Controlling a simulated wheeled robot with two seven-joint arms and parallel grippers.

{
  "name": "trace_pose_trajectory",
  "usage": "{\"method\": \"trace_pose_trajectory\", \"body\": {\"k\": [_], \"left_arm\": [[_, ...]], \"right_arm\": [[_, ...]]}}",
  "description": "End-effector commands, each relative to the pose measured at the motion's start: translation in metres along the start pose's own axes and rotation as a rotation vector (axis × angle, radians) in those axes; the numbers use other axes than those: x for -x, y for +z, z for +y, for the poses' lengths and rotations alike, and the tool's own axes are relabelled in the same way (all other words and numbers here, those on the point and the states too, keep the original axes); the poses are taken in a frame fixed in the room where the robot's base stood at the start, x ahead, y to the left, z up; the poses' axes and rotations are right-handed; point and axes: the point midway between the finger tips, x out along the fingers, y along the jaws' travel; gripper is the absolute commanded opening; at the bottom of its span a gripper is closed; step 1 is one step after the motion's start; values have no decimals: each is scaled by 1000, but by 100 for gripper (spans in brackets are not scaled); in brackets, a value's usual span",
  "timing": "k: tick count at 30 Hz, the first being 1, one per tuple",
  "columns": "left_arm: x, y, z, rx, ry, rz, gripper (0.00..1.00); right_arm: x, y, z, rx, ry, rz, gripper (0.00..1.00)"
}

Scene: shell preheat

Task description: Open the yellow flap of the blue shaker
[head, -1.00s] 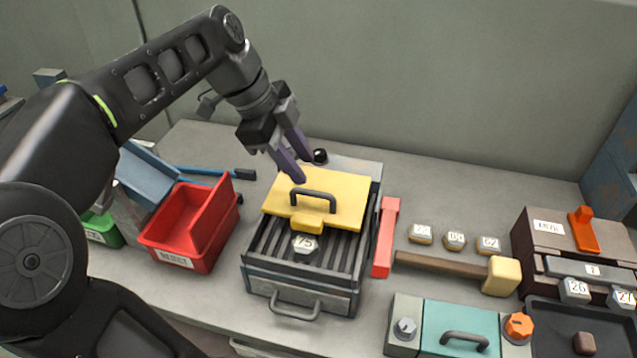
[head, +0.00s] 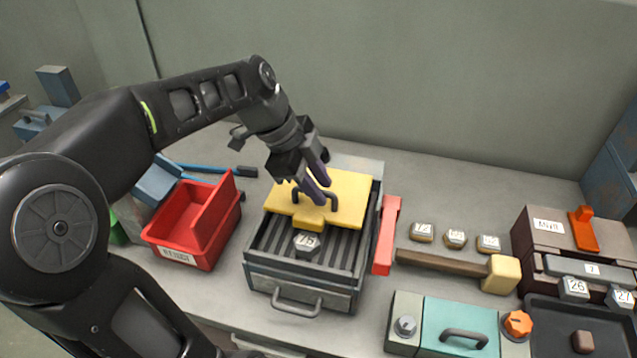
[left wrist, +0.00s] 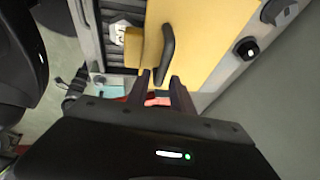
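The shaker (head: 305,262) is a dark grey-blue box with a slatted top and a front handle, in the middle of the head view. Its yellow flap (head: 347,208) lies flat over the rear of the top. A dark arched handle (head: 334,201) stands on the flap. My left gripper (head: 316,192) is at this handle from above, partly covering it. In the left wrist view the fingers (left wrist: 162,78) are apart, with the lower end of the handle (left wrist: 168,45) near or between their tips; contact is unclear. My right gripper is not in view.
A numbered hexagonal piece (head: 307,243) sits on the slats before the flap. A red bin (head: 190,225) stands left. A red bar (head: 386,235) and a mallet (head: 450,266) lie right. A teal-lidded box (head: 460,325) is at the front right.

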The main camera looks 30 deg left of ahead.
Motion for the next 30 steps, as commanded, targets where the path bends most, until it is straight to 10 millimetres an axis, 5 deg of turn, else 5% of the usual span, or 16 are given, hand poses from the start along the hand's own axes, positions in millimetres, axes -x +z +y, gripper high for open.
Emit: {"method": "trace_pose_trajectory", "body": {"k": [9,30], "left_arm": [[0,0,0,0,0,0,1],[0,0,0,0,0,0,0]], "right_arm": [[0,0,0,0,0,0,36],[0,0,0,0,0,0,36]]}}
